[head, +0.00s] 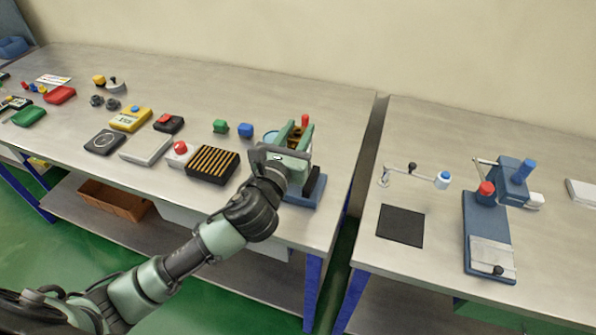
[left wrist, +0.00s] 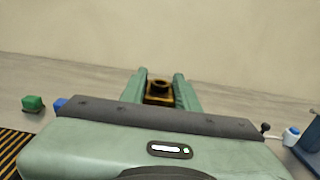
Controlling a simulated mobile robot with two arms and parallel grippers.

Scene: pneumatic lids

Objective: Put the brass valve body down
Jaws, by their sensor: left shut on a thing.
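My left gripper (head: 293,138) is shut on the brass valve body, a small part of which shows between the green fingers. In the left wrist view the brass valve body (left wrist: 159,91) sits between the two fingertips (left wrist: 159,86), with a dark round opening on its top. In the head view the gripper is over a blue-based fixture (head: 304,198) with a red knob near the right end of the left table. The gripper hides most of this fixture, and I cannot tell whether the valve body touches it. My right gripper is not in view.
A black rack with yellow slots (head: 213,166), a red-buttoned box (head: 179,154), a green block (head: 220,126) and a blue block (head: 246,130) stand left of the gripper. A gap separates the right table, which bears a black mat (head: 400,226) and a blue press (head: 488,232).

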